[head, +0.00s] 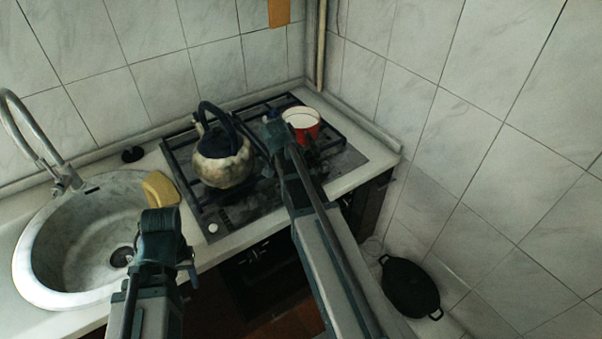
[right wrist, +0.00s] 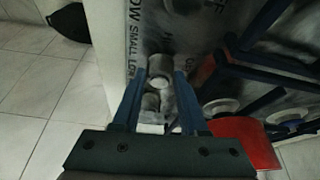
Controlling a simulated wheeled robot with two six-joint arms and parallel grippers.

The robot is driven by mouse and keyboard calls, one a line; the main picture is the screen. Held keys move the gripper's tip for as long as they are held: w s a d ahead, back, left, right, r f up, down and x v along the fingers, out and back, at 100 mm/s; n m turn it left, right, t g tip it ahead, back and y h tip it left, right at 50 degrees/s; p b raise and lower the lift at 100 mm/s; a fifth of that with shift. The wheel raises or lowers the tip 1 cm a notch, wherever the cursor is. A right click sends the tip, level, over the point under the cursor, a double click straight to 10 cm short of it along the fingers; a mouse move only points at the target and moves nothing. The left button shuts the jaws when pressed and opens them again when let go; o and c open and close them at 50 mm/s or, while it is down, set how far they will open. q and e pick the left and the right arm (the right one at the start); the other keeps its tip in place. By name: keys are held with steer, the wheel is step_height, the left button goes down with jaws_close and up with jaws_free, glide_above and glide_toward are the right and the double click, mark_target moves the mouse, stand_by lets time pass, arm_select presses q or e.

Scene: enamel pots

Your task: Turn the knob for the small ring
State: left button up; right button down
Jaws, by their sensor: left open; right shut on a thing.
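The hob (head: 262,205) has printed markings that show in the right wrist view; I can read "LOW", "SMALL" and part of "OFF" beside a pale grey knob (right wrist: 159,84). My right gripper (right wrist: 158,78) is shut on this knob, with one blue finger on each side. In the head view my right arm reaches over the hob, and its fingertips are hard to make out. My left gripper (head: 161,217) is open and empty in front of the sink's right side. The pointer of the held knob is not clear.
A kettle (head: 222,168) and a red pot (head: 301,122) stand on the hob's grates. A sink (head: 38,283) with a yellow sponge (head: 160,188) on its rim lies left. A dark pan (head: 410,288) is low at right, near the tiled wall.

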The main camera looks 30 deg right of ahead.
steer(key=shift+s+n+t, duration=0.2)
steer(key=shift+n+t, duration=0.1)
steer(key=shift+n, duration=0.4)
steer(key=shift+w+n+t, duration=0.1)
steer(key=shift+n+t, duration=0.2)
steer(key=shift+n, duration=0.6)
steer(key=shift+c, duration=2.2)
jaws_free()
steer(key=p+v, duration=1.2)
steer(key=v, duration=0.1)
steer(key=shift+r+p, duration=0.35)
steer(key=shift+r, duration=0.1)
